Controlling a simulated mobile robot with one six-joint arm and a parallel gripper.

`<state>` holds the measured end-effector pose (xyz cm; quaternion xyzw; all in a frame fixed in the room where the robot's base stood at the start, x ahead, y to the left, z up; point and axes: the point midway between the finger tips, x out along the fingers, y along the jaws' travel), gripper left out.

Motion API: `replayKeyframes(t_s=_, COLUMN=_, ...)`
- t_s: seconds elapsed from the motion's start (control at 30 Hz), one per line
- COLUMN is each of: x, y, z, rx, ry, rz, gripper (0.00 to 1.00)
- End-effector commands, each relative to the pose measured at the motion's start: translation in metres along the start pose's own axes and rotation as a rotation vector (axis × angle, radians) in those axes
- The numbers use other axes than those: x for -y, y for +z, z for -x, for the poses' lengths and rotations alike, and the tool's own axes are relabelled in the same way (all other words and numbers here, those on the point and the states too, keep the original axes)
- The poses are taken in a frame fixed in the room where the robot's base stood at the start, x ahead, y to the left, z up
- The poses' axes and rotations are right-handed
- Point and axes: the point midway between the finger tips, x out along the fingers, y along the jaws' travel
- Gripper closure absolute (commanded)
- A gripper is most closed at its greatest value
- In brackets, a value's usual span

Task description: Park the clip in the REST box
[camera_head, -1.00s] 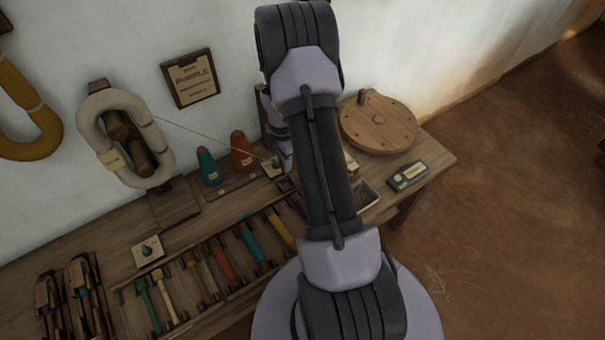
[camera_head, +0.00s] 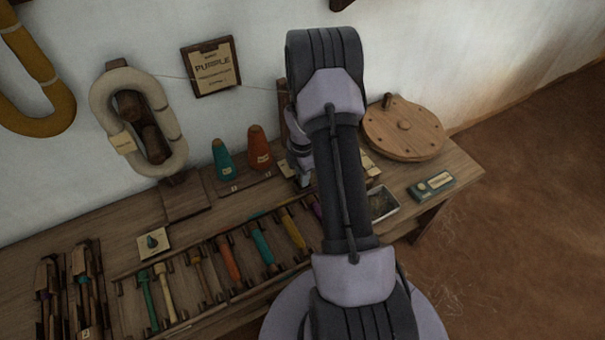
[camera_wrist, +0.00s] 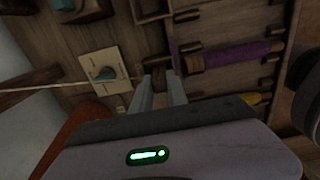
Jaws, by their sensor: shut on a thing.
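My gripper (camera_wrist: 163,88) shows in the wrist view, its two pale fingers close together. It is shut on a small dark thing at the fingertips, seemingly the clip (camera_wrist: 157,74); its shape is hard to make out. A pale thread (camera_wrist: 60,86) runs in from the left to the fingertips. A small open wooden box (camera_wrist: 150,9) is at the top edge of the wrist view, above the gripper; I cannot read a REST label on it. In the head view my arm hides the fingertips and the clip.
A cream card with a teal piece (camera_wrist: 105,74) lies left of my fingers, and a purple bobbin (camera_wrist: 235,56) right. Teal (camera_head: 223,160) and orange (camera_head: 259,149) cones stand at the bench's back. A rack of bobbins (camera_head: 229,260), wooden disc (camera_head: 404,130) and metal tray (camera_head: 383,203) are nearby.

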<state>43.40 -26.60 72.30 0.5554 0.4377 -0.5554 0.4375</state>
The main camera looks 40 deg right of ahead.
Motion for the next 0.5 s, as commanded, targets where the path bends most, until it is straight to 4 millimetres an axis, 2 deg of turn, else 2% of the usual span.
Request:
replayKeyframes(t_s=0.3, x=-0.0001, y=0.0001, z=0.0011, rx=0.000, ry=0.000, rz=0.000, gripper=1.00)
replayKeyframes(t_s=0.33, x=-0.0001, y=0.0001, z=0.0011, rx=0.000, ry=0.000, rz=0.000, gripper=0.77)
replayKeyframes(t_s=0.43, x=-0.0001, y=0.0001, z=0.0011, rx=0.000, ry=0.000, rz=0.000, gripper=0.58)
replayKeyframes(t_s=0.5, x=-0.0001, y=0.0001, z=0.0011, rx=0.000, ry=0.000, rz=0.000, gripper=0.56)
